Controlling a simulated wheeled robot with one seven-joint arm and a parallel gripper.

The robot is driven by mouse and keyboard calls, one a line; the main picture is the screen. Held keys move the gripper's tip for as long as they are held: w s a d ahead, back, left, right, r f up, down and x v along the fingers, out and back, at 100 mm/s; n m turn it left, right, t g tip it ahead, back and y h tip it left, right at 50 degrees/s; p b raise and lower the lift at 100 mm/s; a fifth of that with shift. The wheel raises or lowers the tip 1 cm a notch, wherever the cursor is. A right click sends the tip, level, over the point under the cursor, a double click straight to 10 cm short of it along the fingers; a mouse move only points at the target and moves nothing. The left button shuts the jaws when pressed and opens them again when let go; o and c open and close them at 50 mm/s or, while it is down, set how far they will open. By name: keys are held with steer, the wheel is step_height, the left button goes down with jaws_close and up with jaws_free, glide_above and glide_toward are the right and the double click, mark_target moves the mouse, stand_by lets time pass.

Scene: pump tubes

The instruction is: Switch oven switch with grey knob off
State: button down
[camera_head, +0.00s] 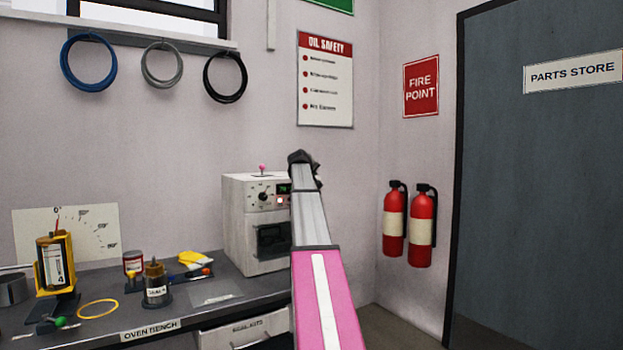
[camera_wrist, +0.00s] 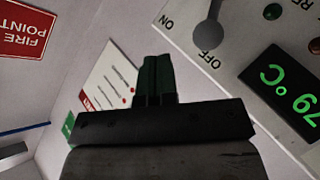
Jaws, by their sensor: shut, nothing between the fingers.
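The oven (camera_head: 240,205) is a pale box on the bench at the wall. In the wrist view its front panel fills the right side. The switch with the grey knob (camera_wrist: 207,35) shows there as a ball-ended lever between the ON and OFF labels, with the ball nearer OFF. I cannot tell its set position for sure. My gripper (camera_wrist: 157,58) is shut and empty, left of the knob and apart from it in the picture. In the head view my arm hides the right part of the oven front.
A green display (camera_wrist: 290,95) reads 79°C, with coloured lights beside it. The bench (camera_head: 215,305) holds a yellow-framed canister (camera_head: 55,265), a brown-topped jar (camera_head: 156,285) and small tools left of the oven. Two red extinguishers (camera_head: 395,230) hang on the wall at right.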

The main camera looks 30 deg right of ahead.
steer(key=d+r+v, duration=0.1)
steer(key=v, duration=0.9)
steer(key=shift+s+r, duration=0.35)
steer(key=shift+s, duration=0.1)
